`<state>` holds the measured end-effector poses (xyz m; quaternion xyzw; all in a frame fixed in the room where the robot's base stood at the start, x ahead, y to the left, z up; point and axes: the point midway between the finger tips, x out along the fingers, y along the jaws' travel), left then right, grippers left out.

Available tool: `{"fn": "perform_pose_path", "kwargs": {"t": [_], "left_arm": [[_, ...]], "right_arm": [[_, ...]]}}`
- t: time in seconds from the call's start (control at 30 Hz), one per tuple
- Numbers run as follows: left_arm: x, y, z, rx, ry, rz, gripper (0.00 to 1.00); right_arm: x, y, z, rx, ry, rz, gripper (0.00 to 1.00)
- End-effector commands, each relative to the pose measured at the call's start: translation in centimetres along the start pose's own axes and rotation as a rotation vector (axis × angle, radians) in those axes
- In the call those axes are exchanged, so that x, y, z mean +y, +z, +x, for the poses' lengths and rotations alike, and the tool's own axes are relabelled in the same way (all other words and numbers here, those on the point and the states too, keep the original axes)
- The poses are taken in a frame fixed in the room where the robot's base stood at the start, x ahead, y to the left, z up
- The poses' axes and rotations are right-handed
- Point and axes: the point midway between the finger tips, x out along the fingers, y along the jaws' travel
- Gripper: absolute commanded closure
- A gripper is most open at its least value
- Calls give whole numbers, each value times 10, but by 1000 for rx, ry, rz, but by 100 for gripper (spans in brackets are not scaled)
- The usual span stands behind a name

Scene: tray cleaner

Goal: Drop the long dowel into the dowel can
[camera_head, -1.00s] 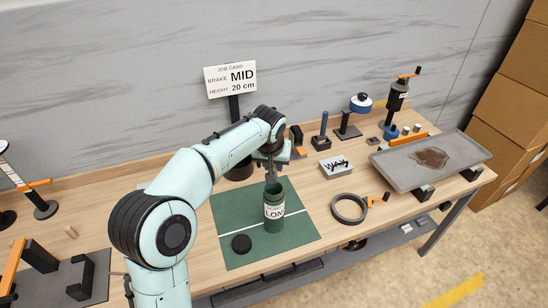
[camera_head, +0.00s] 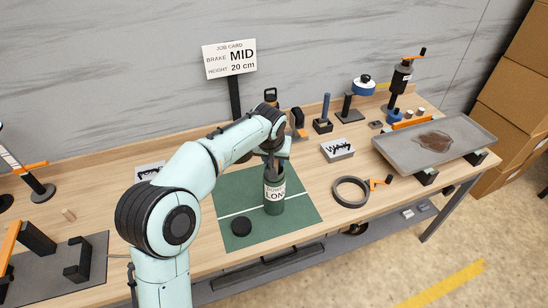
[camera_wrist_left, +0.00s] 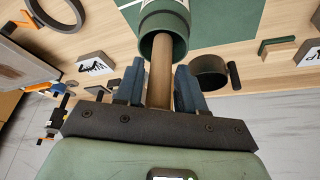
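The green dowel can (camera_head: 274,197), with a white label, stands upright on the green mat (camera_head: 232,191). It also shows at the top of the left wrist view (camera_wrist_left: 164,25). My left gripper (camera_head: 273,158) is just above the can's mouth and points down. In the left wrist view the long wooden dowel (camera_wrist_left: 160,75) lies between the blue fingers of my left gripper (camera_wrist_left: 160,88), which appear closed on it. Its far end is inside the can's mouth; how deep it reaches is hidden. My right gripper is not in view.
A dark ring (camera_head: 351,192) with an orange clamp is to the right. A grey stained tray (camera_head: 397,160) stands farther right. The job card (camera_head: 230,59) stands behind my left arm.

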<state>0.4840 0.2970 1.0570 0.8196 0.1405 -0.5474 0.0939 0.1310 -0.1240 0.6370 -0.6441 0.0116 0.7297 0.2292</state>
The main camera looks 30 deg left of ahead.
Motion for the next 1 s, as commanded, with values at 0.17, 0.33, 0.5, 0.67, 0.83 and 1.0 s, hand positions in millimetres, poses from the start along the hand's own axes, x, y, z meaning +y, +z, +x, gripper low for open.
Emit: {"fn": "perform_pose_path", "kwargs": {"t": [0.17,0.33,0.5,0.67,0.83,1.0], "left_arm": [[0,0,0,-1,0,0,42],[0,0,0,-1,0,0,42],[0,0,0,-1,0,0,42],[0,0,0,-1,0,0,42],[0,-6,-12,1,1,0,42],[1,-17,-37,5,2,0,42]], "right_arm": [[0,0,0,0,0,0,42],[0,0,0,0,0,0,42],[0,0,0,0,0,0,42],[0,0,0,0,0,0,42],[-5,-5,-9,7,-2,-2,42],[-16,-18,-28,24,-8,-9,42]]}}
